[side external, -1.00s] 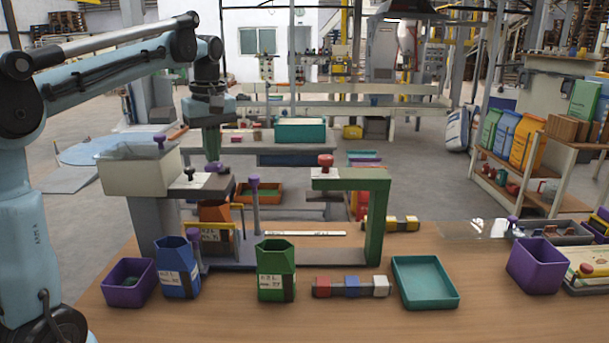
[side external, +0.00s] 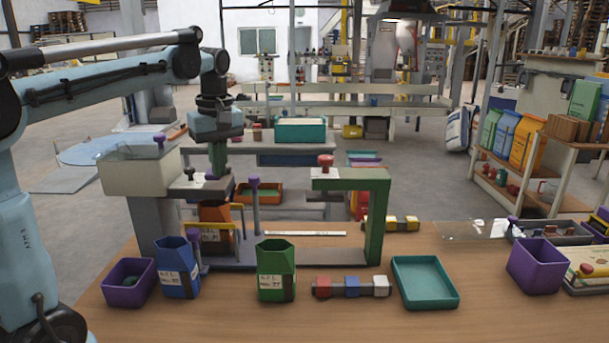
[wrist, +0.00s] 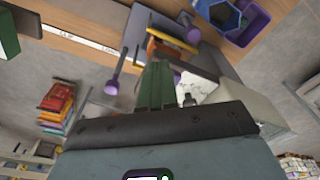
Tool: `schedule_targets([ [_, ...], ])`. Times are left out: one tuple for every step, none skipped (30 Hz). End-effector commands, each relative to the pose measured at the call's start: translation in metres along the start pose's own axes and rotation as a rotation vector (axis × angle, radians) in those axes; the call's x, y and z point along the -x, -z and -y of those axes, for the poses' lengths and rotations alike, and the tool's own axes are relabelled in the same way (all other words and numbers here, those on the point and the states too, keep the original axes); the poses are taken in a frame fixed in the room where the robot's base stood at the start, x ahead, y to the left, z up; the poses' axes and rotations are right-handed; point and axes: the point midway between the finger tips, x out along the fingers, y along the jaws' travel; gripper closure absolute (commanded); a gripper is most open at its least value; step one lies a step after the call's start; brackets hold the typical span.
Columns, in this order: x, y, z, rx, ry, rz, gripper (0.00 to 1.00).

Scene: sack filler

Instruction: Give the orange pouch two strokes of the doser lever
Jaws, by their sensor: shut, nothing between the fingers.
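The orange pouch (side external: 213,215) stands under the dark doser head, behind a yellow bar (side external: 208,225); part of it also shows in the wrist view (wrist: 158,50). My gripper (side external: 218,174) has its green fingers together, empty, pointing down at the doser head; they also show in the wrist view (wrist: 156,68). Which knob belongs to the doser lever is unclear.
A purple-topped post (side external: 254,205) and a green frame with a red knob (side external: 325,160) stand to the right. A blue pouch (side external: 179,270), green pouch (side external: 272,265) and purple bin (side external: 128,292) stand in front. A teal tray (side external: 425,299) lies at right.

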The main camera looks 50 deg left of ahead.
Motion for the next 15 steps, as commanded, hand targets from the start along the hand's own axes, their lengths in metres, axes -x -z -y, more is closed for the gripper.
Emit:
schedule_targets([
  [0.001,-0.002,0.0,0.0,0.0,0.001,1.0],
  [0.001,-0.002,0.0,0.0,0.0,0.001,1.0],
  [0.001,-0.001,0.0,0.001,0.0,0.001,1.0],
  [0.001,-0.001,0.0,0.001,0.0,0.001,1.0],
  [0.001,-0.001,0.0,0.001,0.0,0.001,1.0],
  [0.001,-0.001,0.0,0.001,0.001,0.001,1.0],
  [0.001,-0.001,0.0,0.001,0.001,0.001,1.0],
  [0.001,-0.001,0.0,0.001,0.001,0.001,1.0],
  [0.002,-0.001,0.0,0.001,0.001,0.001,1.0],
  [0.003,-0.001,0.0,0.001,0.001,0.001,1.0],
  [0.004,-0.001,0.0,0.001,0.001,0.001,1.0],
  [0.007,-0.001,0.0,0.001,0.001,0.001,1.0],
  [0.01,-0.001,0.0,0.001,0.001,0.001,1.0],
  [0.013,-0.001,0.0,0.001,0.001,0.001,1.0],
  [0.018,-0.001,0.0,0.001,0.001,0.001,1.0],
])
